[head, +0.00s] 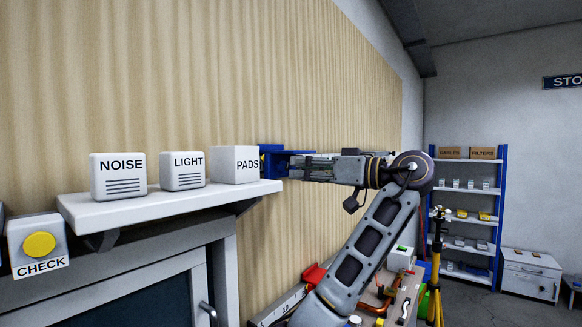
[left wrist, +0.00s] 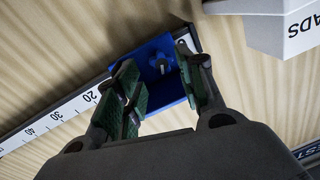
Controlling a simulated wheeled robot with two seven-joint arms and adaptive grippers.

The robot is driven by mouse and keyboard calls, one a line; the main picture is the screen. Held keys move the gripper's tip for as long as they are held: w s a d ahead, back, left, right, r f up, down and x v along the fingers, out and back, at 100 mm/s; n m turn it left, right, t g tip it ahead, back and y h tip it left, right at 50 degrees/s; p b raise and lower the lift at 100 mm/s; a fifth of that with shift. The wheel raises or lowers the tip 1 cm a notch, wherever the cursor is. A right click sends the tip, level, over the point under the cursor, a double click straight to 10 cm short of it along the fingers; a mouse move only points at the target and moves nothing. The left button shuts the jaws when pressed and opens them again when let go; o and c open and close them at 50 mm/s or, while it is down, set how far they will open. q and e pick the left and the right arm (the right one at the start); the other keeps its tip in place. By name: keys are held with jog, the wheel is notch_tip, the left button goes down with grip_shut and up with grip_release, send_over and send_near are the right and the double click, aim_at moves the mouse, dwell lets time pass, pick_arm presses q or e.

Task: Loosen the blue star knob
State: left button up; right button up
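A small dark blue knob (left wrist: 160,66) sits on a bright blue bracket (left wrist: 170,92) in the left wrist view. The bracket is on a rail with a printed scale (left wrist: 58,117), against the wood-grain wall. In the head view the blue bracket (head: 268,150) shows just right of the PADS box; the knob cannot be made out there. My left gripper (head: 292,166) reaches the bracket from the right. In the left wrist view its two green-padded fingers (left wrist: 162,88) are apart, with the bracket and knob seen between them. Contact cannot be told. My right gripper is out of view.
A white shelf (head: 170,203) holds the NOISE box (head: 118,177), LIGHT box (head: 182,171) and PADS box (head: 234,165), close left of the bracket. A yellow CHECK button (head: 39,245) is lower left. A cluttered bench (head: 405,295) and yellow tripod (head: 436,270) stand lower right.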

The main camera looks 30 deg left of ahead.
aim_at(287, 169)
pick_arm(q)
jog(key=shift+a+p, duration=0.55)
jog(key=shift+a, duration=1.55)
jog(key=c, duration=0.8)
jog(key=shift+o, duration=0.2)
